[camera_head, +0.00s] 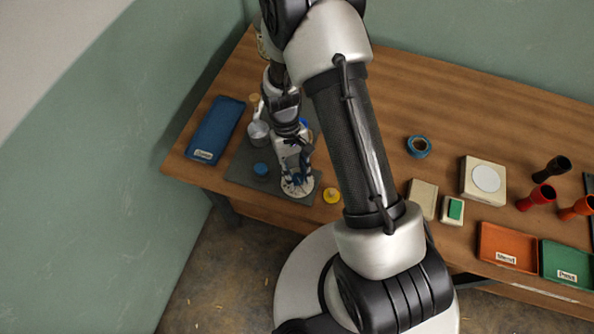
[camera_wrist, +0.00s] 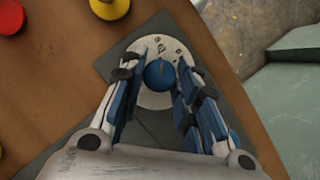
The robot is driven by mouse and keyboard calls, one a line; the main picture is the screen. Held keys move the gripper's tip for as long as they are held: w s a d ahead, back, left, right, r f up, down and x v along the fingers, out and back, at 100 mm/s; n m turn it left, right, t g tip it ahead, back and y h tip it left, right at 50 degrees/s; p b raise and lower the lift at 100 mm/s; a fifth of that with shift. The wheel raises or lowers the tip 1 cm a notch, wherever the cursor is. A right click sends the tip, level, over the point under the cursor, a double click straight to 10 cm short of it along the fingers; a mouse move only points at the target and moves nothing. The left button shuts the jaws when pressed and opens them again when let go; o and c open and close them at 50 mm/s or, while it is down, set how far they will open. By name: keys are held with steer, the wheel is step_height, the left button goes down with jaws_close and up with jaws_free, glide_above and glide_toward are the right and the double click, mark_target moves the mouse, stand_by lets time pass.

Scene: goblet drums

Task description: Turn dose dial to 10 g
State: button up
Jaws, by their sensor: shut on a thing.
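The dose dial is a blue knob (camera_wrist: 160,76) on a round pale plate (camera_wrist: 150,99) with small dark marks that I cannot read. My gripper (camera_wrist: 160,72) is shut on the knob, with one finger on each side. In the head view my gripper (camera_head: 297,168) is over the pale dial plate (camera_head: 298,188) at the front right corner of the dark mat (camera_head: 240,174); the knob is hidden there by the fingers.
A yellow round piece (camera_head: 332,196) lies right of the mat; it also shows in the wrist view (camera_wrist: 109,6) near a red one (camera_wrist: 12,17). A blue round piece (camera_head: 261,169) and a grey cup (camera_head: 258,134) stand left of my gripper. A blue tray (camera_head: 216,128) is farther left.

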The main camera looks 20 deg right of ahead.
steer(key=shift+n, duration=0.4)
steer(key=o, duration=1)
steer(key=shift+o, duration=0.2)
steer(key=v, duration=1.2)
steer(key=shift+s+a+r, duration=0.1)
steer(key=shift+a, duration=0.05)
